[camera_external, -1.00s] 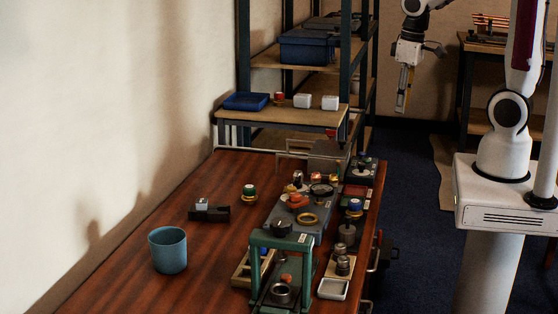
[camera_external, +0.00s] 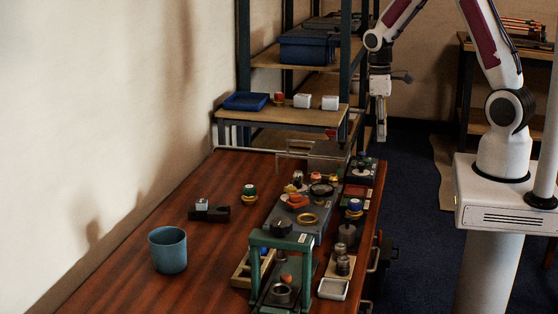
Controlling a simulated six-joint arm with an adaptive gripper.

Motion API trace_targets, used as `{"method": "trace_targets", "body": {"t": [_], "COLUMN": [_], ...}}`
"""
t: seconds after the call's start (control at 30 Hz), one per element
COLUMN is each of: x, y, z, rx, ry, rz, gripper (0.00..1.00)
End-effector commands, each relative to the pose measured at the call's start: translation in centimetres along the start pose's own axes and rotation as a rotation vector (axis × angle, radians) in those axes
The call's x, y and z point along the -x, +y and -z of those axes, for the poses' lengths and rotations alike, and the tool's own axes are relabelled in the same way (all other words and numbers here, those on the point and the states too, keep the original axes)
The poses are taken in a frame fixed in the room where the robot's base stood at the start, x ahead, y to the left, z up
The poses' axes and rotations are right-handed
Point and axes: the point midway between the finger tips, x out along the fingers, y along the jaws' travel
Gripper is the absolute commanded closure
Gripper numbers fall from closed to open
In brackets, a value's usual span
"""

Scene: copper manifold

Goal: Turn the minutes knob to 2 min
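My gripper (camera_external: 381,136) hangs pointing down beyond the far right end of the wooden table, well above the floor and apart from everything on the table. It is too small to tell whether its fingers are open or shut; nothing shows in it. I cannot tell for sure which knob is the minutes knob, and no markings are readable. A dark control box (camera_external: 360,172) with small coloured parts sits at the table's far right corner, nearest my gripper. A black knob (camera_external: 281,228) shows at the top of the green frame (camera_external: 283,242).
A grey fixture plate (camera_external: 312,220) with rings and orange parts fills the table's middle right. A blue cup (camera_external: 168,250) and black block (camera_external: 209,213) stand left. A shelf rack (camera_external: 358,75) rises behind the table. The table's left front is mostly clear.

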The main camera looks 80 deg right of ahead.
Motion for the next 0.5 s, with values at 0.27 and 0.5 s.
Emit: {"method": "trace_targets", "body": {"t": [0.27,0.5], "x": [-3.7,-4.6], "y": [3.2,5.1], "z": [2.0,4.6], "rx": [0.153,0.335], "ry": [-0.005,0.031], "rz": [0.009,-0.022], "gripper": [0.66,0.66]}}
